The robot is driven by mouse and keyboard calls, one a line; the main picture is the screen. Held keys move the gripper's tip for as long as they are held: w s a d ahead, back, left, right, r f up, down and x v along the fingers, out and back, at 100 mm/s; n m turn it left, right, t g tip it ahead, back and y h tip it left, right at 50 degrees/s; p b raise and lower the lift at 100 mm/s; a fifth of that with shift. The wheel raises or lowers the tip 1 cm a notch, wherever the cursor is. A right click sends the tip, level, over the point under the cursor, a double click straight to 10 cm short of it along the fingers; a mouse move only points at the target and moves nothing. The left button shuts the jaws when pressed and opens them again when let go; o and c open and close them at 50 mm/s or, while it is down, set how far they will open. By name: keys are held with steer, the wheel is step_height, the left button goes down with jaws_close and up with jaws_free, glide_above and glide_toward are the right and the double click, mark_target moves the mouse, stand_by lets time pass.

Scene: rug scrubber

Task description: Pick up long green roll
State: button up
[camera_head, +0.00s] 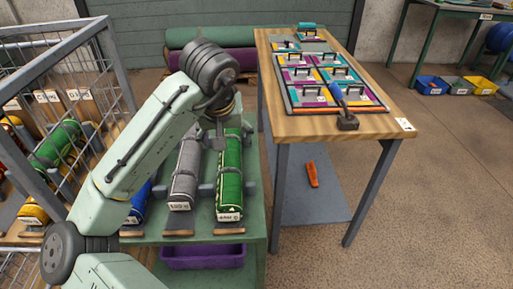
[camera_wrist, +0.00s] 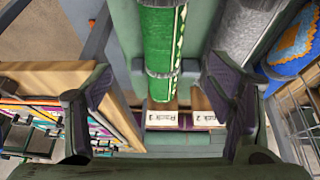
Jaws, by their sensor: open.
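A long green roll (camera_head: 230,178) with a pale patterned edge lies on a rack on the green bench, with a white label at its near end. In the wrist view the green roll (camera_wrist: 158,45) runs between the fingers of my gripper (camera_wrist: 157,80). The fingers are open and apart on either side of it, with nothing held. In the head view my gripper (camera_head: 216,132) hangs over the far part of the green and grey rolls, partly hidden by my arm. I cannot tell its exact height above the roll.
A grey roll (camera_head: 184,172) lies close to the left of the green one, then a blue roll (camera_head: 141,205). A wooden table (camera_head: 375,120) with sample boards stands to the right. A wire cage (camera_head: 105,55) is at left. A purple bin (camera_head: 203,258) sits below the rolls.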

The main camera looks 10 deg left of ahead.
mark_target(229, 155)
steer(key=shift+s+f+g, duration=0.1)
steer(key=shift+f+g, duration=0.2)
steer(key=shift+d+f, duration=0.1)
steer(key=shift+f, duration=0.25)
steer(key=p+x, duration=0.1)
steer(key=x, duration=0.9)
steer(key=shift+f, duration=0.15)
steer(key=c, duration=1.7)
